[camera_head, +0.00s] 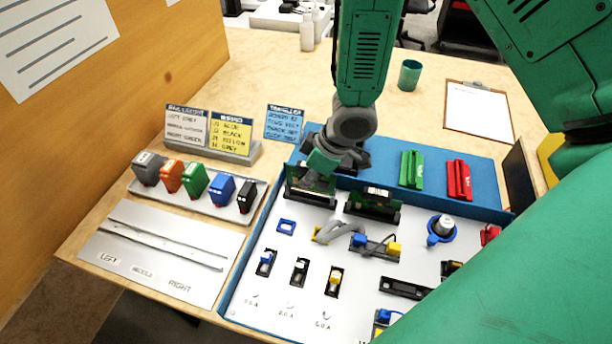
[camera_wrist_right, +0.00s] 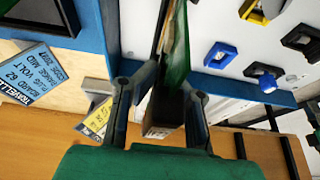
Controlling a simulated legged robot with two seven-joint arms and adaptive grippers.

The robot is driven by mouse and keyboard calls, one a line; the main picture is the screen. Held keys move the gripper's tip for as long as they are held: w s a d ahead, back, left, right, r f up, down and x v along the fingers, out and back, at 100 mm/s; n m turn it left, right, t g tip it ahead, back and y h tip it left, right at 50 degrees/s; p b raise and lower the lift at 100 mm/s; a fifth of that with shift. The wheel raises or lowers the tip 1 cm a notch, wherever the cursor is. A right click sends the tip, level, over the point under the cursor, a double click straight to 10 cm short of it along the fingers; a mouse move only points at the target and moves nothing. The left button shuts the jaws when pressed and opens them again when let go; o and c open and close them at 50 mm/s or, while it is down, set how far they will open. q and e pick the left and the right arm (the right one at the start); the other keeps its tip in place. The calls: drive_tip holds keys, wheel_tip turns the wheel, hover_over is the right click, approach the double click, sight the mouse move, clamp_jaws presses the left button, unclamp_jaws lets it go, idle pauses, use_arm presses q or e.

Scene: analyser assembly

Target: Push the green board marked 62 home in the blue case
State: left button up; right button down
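The blue case (camera_head: 235,295) has a light panel with slots and parts. A green board (camera_head: 318,186) stands upright in the holder at the left of the case's back row. Its number is not legible. My right gripper (camera_head: 318,165) is over its top. In the right wrist view the board (camera_wrist_right: 179,48) appears between the two fingers of my right gripper (camera_wrist_right: 160,95), with a gap visible, so the gripper looks open. How deep the board sits is hidden. A blue card (camera_wrist_right: 32,75) reading TRAVELLER and BOARD 62 also shows. My left gripper is not in view.
A second dark board holder (camera_head: 372,205) stands just right. Green (camera_head: 411,169) and red (camera_head: 459,180) parts lie on the case's blue back strip. Left of the case are a tray (camera_head: 215,207) of coloured blocks and a grey plate (camera_head: 150,265). A cup (camera_head: 409,74) and clipboard (camera_head: 478,110) are behind.

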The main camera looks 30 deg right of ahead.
sight(305, 191)
drive_tip(key=shift+f+b, duration=0.8)
drive_tip(key=shift+f, duration=0.55)
drive_tip(key=shift+f, duration=0.4)
idle(0.3)
drive_tip(key=c, duration=1.3)
unclamp_jaws()
drive_tip(key=shift+r+p, duration=3.55)
